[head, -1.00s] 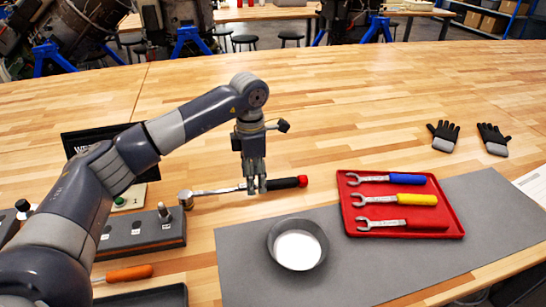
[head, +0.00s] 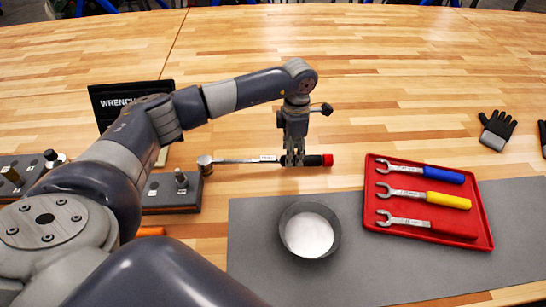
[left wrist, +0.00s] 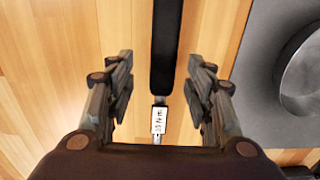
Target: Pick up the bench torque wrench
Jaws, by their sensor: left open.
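The bench torque wrench (head: 245,160) lies on the wooden bench, its round head at the left and its black handle with a red end at the right. My left gripper (head: 293,160) points down over the handle near its left end and hides part of it. In the left wrist view the black handle (left wrist: 166,50) and the white marked label (left wrist: 158,120) run between the open fingers of my left gripper (left wrist: 160,85). The fingers stand apart on either side, with gaps to the handle. My right gripper is not in view.
A socket rack (head: 168,194) and a black sign (head: 118,100) stand left. Gloves (head: 497,130) lie at the right. The bench behind is clear.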

